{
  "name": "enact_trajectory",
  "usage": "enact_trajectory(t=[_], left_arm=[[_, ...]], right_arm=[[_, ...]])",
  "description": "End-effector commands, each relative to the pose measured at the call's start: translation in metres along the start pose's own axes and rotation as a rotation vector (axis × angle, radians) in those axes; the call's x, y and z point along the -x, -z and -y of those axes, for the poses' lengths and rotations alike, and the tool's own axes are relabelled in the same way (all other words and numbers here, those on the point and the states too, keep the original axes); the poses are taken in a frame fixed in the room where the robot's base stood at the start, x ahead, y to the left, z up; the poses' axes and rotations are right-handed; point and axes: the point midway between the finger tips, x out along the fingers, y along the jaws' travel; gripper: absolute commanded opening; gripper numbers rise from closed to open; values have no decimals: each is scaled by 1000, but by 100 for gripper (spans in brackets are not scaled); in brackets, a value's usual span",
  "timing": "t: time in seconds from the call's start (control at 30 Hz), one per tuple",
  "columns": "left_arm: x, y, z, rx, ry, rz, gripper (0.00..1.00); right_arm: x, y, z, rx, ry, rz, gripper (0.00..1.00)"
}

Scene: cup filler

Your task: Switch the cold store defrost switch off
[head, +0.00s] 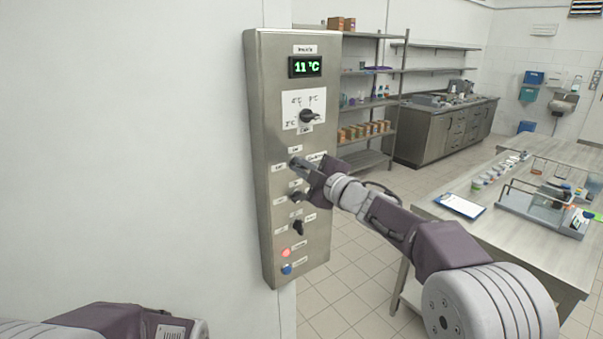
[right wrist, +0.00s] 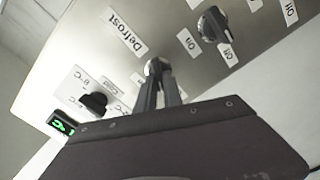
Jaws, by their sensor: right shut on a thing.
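The steel control panel (head: 265,90) is fixed to the white wall. The defrost switch (right wrist: 155,67) is a small rotary knob under the "Defrost" label (right wrist: 126,35) in the right wrist view. My right gripper (right wrist: 161,88) is shut on this switch, with a finger on each side of it. In the head view my right gripper (head: 301,166) reaches the panel from the right and covers most of the switch. Which way the knob points is hidden by the fingers. My left gripper's fingers are not visible; only part of my left arm shows at the bottom left.
Above is a temperature dial (head: 310,116) and a green display (head: 305,67) reading 11 °C. Below are two black rotary knobs (head: 297,196) (head: 298,227), a red lamp (head: 286,253) and a blue button (head: 287,269). A worktable (head: 480,190) stands at the right.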

Motion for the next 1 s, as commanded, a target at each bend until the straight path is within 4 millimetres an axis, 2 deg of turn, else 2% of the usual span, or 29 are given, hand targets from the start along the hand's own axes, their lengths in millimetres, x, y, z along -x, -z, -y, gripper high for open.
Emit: enact_trajectory(t=[0.1, 0.5, 1.0], left_arm=[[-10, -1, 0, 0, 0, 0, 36], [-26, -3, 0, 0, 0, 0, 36], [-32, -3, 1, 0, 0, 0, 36]], right_arm=[[0, 0, 4, 106, -1, -3, 0], [0, -1, 7, 386, 1, -3, 0], [0, -1, 8, 499, 4, -2, 0]])
